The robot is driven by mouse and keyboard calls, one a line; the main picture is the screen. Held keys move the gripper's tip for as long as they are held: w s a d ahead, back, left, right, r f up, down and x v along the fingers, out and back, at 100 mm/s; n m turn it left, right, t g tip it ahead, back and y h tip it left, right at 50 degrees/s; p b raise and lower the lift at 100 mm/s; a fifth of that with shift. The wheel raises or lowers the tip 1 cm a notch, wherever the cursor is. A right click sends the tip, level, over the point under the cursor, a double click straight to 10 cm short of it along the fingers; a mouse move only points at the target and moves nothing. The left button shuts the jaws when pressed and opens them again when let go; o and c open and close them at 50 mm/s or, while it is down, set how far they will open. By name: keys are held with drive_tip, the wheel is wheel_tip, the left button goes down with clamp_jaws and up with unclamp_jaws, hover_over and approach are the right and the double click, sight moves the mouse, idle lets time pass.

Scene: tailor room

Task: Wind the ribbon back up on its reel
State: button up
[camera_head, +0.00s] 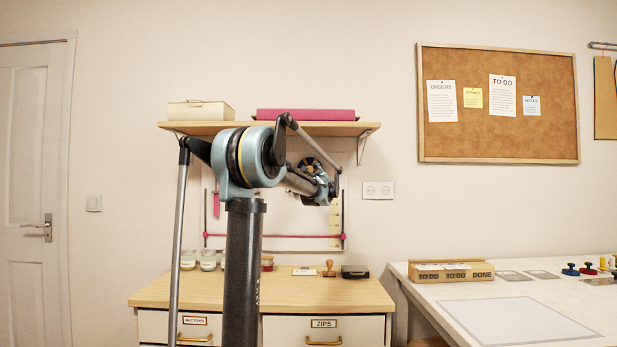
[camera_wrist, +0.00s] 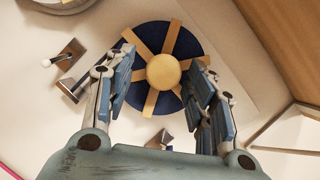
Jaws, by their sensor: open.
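The reel (camera_wrist: 187,45) fills the upper middle of the wrist view: a dark blue disc with pale wooden spokes and a round wooden hub (camera_wrist: 163,71). In the head view the reel (camera_head: 306,164) is mostly hidden behind my arm, below the shelf. My gripper (camera_wrist: 163,66) is open, with its fingers left and right of the hub; I cannot tell whether they touch the reel. A pink ribbon (camera_head: 285,236) runs level along the bottom of the wall panel. A pink strip (camera_wrist: 10,171) shows at the wrist view's lower left corner.
A drawer cabinet (camera_head: 345,293) with jars and a stamp stands below. A metal bracket (camera_wrist: 70,54) is left of the reel.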

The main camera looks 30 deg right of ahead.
drive_tip(key=v, duration=1.1)
drive_tip(key=shift+s+a+f, duration=0.15)
drive_tip(key=shift+s+f, duration=0.1)
drive_tip(key=shift+s, duration=0.05)
drive_tip(key=w+a+f+n+g+y, duration=0.1)
drive_tip(key=a+f+n+y, duration=0.25)
drive_tip(key=a, duration=0.65)
drive_tip(key=w+a+f+n+g+y, duration=0.1)
drive_tip(key=a+f+n+g+y, duration=0.25)
drive_tip(key=a, duration=0.65)
drive_tip(key=w+a+f+n+t+y, duration=0.1)
drive_tip(key=a+f+n+y, duration=0.2)
drive_tip(key=a+f+n, duration=0.5)
drive_tip(key=s+a+f+n+g+y, duration=0.1)
drive_tip(key=s+a+f+n+g, duration=0.15)
drive_tip(key=a, duration=0.45)
drive_tip(key=s+a+f+n+g+y, duration=0.1)
drive_tip(key=s+a+f+g, duration=0.15)
drive_tip(key=a, duration=0.45)
drive_tip(key=s+a+f+n+g, duration=0.35)
drive_tip(key=s+a+f, duration=0.3)
drive_tip(key=f, duration=0.25)
drive_tip(key=s+a+f+n+g, duration=0.3)
drive_tip(key=s+a+f+n, duration=0.15)
drive_tip(key=s+f, duration=0.35)
drive_tip(key=s+d+f+n+g+h, duration=0.3)
drive_tip(key=s+f+n+h, duration=0.2)
drive_tip(key=s+f, duration=0.8)
drive_tip(key=shift+s+d+n, duration=0.35)
drive_tip(key=shift+s, duration=0.6)
